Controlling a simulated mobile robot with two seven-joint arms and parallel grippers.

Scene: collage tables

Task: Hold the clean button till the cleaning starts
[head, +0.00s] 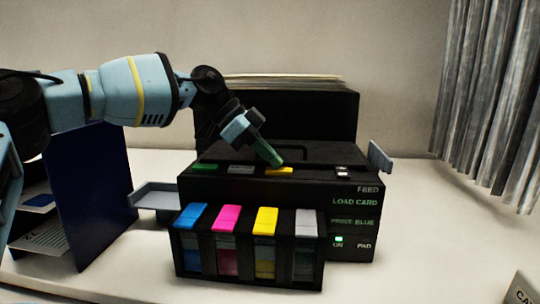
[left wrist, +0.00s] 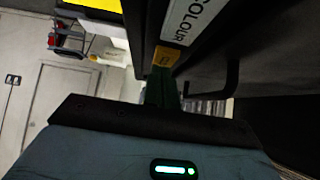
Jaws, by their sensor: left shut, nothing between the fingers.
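A black printer (head: 340,190) stands on the white table, with a row of buttons along its top front edge: a green one (head: 205,168), a grey one (head: 241,169) and a yellow one (head: 280,170). I cannot read which is the clean button. My left gripper (head: 278,161) is shut and empty, its green fingertips pointing down at the yellow button. The left wrist view shows the fingertips (left wrist: 162,78) at the yellow button (left wrist: 166,57), beside a label ending in "COLOUR" (left wrist: 187,20). Whether they press it is not clear. My right gripper is out of view.
An ink tank unit (head: 250,282) with blue, magenta, yellow and grey lids stands in front. The printer's front reads FEED, LOAD CARD, PRINT BLUE, with a lit green light (head: 339,239). A dark blue panel (head: 90,195) stands left; grey curtains (head: 490,100) hang right.

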